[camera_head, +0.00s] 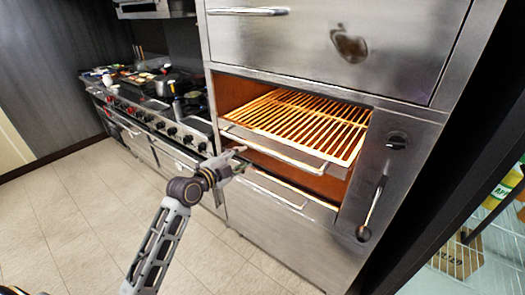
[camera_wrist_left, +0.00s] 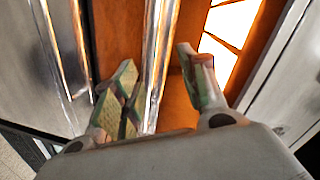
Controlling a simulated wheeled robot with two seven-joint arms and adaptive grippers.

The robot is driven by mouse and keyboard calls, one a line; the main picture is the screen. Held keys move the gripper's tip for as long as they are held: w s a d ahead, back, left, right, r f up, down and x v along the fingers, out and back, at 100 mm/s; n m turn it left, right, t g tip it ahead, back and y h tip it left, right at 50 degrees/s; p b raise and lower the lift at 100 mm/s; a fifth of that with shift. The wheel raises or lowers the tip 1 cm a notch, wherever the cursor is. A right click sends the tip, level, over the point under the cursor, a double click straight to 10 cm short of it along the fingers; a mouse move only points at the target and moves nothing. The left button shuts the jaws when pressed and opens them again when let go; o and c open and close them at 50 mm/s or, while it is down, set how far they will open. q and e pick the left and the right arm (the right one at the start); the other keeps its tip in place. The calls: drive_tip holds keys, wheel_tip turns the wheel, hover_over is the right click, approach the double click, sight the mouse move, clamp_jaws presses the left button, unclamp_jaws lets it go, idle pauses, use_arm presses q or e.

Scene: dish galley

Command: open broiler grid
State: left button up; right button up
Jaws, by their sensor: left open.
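The broiler grid (camera_head: 300,118) is a glowing orange rack of metal bars in the open upper bay of the steel broiler. A bright metal handle bar (camera_head: 285,156) runs along its front edge. My left gripper (camera_head: 238,160) is by the left end of this bar. In the left wrist view my left gripper (camera_wrist_left: 155,60) is open, with a shiny bar (camera_wrist_left: 160,45) passing between its two fingers. Both fingers look apart from the bar. The glowing grid (camera_wrist_left: 232,22) shows beyond the right finger. My right gripper is out of view.
A lower bar (camera_head: 275,191) runs beneath the bay. A control panel with a knob (camera_head: 396,140) and a long lever (camera_head: 373,208) is at the right. A stove (camera_head: 165,122) with pots stands left. A wire shelf (camera_head: 480,232) is at far right. The tiled floor (camera_head: 70,215) is clear.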

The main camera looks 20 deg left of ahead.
use_arm(q)
drive_tip(key=shift+s+d+f+m+g, duration=0.1)
drive_tip(key=shift+f+m, duration=0.05)
drive_tip(key=shift+m, duration=0.7)
drive_tip(key=shift+d+f+m+g, duration=0.1)
drive_tip(key=shift+f+m, duration=0.1)
drive_tip(key=shift+m, duration=0.7)
drive_tip(key=shift+s+d+f+m+g, duration=0.1)
drive_tip(key=shift+f+m, duration=0.05)
drive_tip(key=shift+m, duration=0.7)
drive_tip(key=shift+w, duration=0.15)
